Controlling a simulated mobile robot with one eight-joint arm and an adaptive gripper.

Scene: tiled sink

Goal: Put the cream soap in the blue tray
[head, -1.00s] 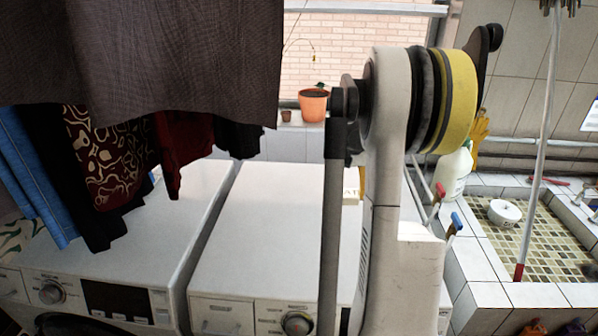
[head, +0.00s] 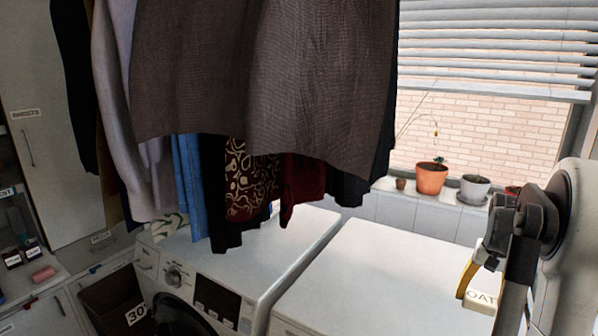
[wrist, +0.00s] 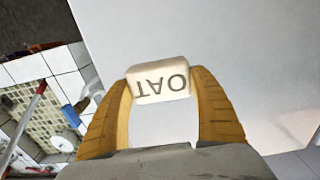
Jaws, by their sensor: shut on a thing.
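The cream soap (wrist: 160,84) is a small pale block with the letters OAT on its face. In the wrist view my gripper (wrist: 163,88) is shut on it, with one yellow finger on each side. In the head view the soap (head: 482,298) shows at the right, held above the right-hand white machine, beside a yellow finger of my gripper (head: 468,279). Part of my arm covers the rest of the gripper there.
Two white washing machines stand side by side, the left one (head: 262,262) and the right one (head: 365,270). Clothes (head: 270,80) hang above the left one. Pots, including an orange one (head: 431,179), stand on the windowsill. The tiled sink (wrist: 45,110) shows at the wrist view's left.

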